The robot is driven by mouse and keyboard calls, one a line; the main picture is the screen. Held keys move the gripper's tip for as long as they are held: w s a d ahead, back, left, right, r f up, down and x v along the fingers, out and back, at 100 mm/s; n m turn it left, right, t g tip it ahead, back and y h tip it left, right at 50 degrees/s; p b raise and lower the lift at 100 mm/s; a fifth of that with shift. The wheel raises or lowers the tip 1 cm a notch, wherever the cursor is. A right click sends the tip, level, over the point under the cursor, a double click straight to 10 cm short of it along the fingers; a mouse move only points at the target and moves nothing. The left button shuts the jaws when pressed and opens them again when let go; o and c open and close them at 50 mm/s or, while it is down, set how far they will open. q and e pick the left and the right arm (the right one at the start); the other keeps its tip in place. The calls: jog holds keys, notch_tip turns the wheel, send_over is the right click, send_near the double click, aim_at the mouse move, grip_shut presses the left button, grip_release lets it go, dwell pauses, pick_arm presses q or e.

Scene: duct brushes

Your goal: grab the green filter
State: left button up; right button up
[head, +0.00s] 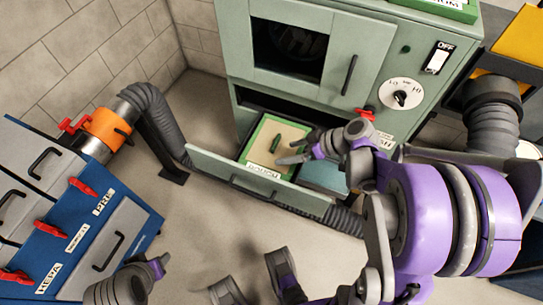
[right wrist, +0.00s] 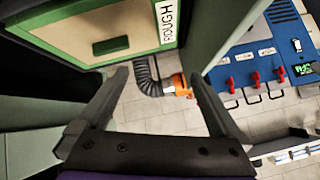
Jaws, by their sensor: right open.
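The green filter (head: 247,153) is a square green frame around a tan panel with a small dark-green grip tab (head: 276,143). It lies in the pulled-out drawer (head: 215,168) of the green cabinet, with a "ROUGH" label on its front edge. My right gripper (head: 300,147) is open over the right side of the filter, pointing left. In the right wrist view, its two fingers are apart with nothing between them; the filter (right wrist: 75,22) and its tab (right wrist: 110,46) show above the fingertips.
The green cabinet (head: 415,55) has a dial, switch and red latch. Another green-framed filter (head: 445,8) lies on its top, partly cut off. A blue unit (head: 135,215) with red latches stands left, joined by a grey hose (head: 160,115).

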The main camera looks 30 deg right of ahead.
aim_at(278, 143)
jog(key=w+d+f+n+t+y+b, duration=0.2)
jog(key=d+f+n+t+b, duration=0.15)
jog(key=d+f, duration=0.45)
jog(key=w, duration=0.1)
jog(key=w+a+b, duration=0.1)
jog(key=w+a, duration=0.1)
jog(key=w, duration=0.1)
jog(key=shift+a+f+b, duration=0.1)
jog(key=shift+f+b, duration=0.25)
jog(key=shift+f, duration=0.05)
jog(key=shift+m, duration=0.25)
jog(key=b+x, duration=0.1)
jog(key=x, duration=0.4)
jog(key=shift+w+a+r, duration=0.1)
jog(key=shift+w, duration=0.05)
pick_arm(q)
notch_tip(278, 143, down, 10)
jog(key=shift+w+r, duration=0.2)
jog(key=shift+w, duration=0.25)
pick_arm(e)
jog(key=shift+c, duration=0.2)
jog(key=c, duration=1)
jog(key=shift+c, duration=0.2)
pick_arm(q)
jog(key=shift+r, duration=0.1)
pick_arm(e)
jog(key=shift+r, duration=0.1)
